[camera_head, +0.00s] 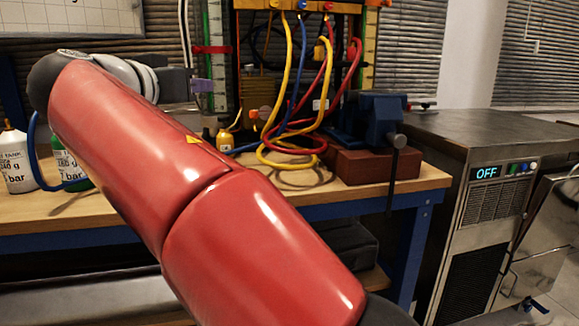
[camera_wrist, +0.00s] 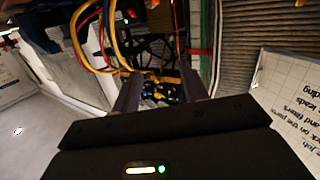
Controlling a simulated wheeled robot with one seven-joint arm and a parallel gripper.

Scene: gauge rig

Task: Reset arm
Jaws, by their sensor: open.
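My red arm (camera_head: 150,130) crosses the head view from the lower right to the upper left, in front of the workbench. My gripper (camera_head: 203,86) shows partly beyond the arm's far end, pointing right toward the rig of hoses. In the wrist view my gripper (camera_wrist: 163,90) has its two dark fingers apart, with nothing held between them. Yellow, red and blue hoses (camera_head: 290,90) hang from the rig behind. The arm hides part of the bench.
A blue vise (camera_head: 383,120) on a red-brown block stands at the bench's right. White and green bottles (camera_head: 17,160) stand at the left. A metal cabinet (camera_head: 490,190) with an "OFF" display stands at right.

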